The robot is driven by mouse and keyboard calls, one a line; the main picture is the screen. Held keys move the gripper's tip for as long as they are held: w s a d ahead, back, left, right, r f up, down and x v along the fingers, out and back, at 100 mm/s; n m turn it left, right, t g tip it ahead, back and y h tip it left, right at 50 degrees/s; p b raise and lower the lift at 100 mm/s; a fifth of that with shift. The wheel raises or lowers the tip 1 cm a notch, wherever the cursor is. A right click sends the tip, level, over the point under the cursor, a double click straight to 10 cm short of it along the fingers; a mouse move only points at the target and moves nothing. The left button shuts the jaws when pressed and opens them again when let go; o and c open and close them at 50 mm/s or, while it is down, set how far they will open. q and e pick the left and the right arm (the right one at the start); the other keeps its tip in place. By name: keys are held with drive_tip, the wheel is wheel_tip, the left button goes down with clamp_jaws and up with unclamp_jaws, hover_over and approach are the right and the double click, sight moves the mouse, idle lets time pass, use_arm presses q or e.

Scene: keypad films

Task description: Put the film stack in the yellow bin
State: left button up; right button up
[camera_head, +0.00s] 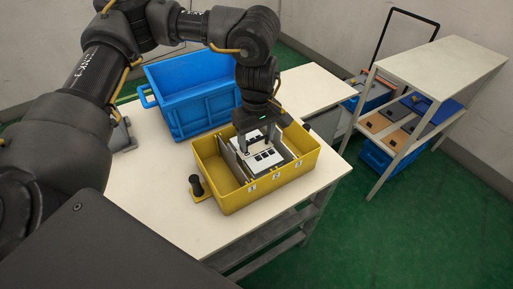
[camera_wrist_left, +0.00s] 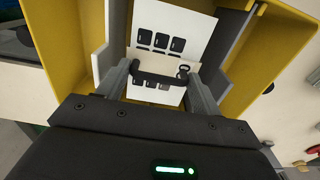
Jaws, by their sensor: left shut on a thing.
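The film stack (camera_head: 270,158) is white sheets with dark key squares. My left gripper (camera_head: 258,145) points down into the yellow bin (camera_head: 235,199) and is shut on the stack's upper edge. In the left wrist view, the film stack (camera_wrist_left: 172,22) hangs between the fingers of the left gripper (camera_wrist_left: 162,80), with a dark clip across it. The stack is inside the bin's walls (camera_wrist_left: 62,38), between dividers, around the middle slot. Its lower edge is hidden, so I cannot tell whether it touches the bin floor. My right gripper is not in view.
A blue crate (camera_head: 195,108) stands behind the yellow bin on the pale table (camera_head: 150,185). A small black-knobbed piece (camera_head: 197,188) is at the bin's left side. A shelf cart (camera_head: 440,65) with films and blue bins stands at right. The table's front left is clear.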

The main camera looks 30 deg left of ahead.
sight(257, 148)
use_arm(q)
drive_tip(key=shift+f, duration=2.05)
drive_tip(key=o, duration=1.1)
drive_tip(key=shift+o, duration=0.2)
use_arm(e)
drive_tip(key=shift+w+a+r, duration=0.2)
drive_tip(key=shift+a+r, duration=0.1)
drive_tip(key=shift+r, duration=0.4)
use_arm(q)
wheel_tip(257, 148, up, 11)
drive_tip(key=shift+r+p, duration=0.15)
drive_tip(key=shift+p, duration=0.25)
drive_tip(key=shift+r, duration=0.45)
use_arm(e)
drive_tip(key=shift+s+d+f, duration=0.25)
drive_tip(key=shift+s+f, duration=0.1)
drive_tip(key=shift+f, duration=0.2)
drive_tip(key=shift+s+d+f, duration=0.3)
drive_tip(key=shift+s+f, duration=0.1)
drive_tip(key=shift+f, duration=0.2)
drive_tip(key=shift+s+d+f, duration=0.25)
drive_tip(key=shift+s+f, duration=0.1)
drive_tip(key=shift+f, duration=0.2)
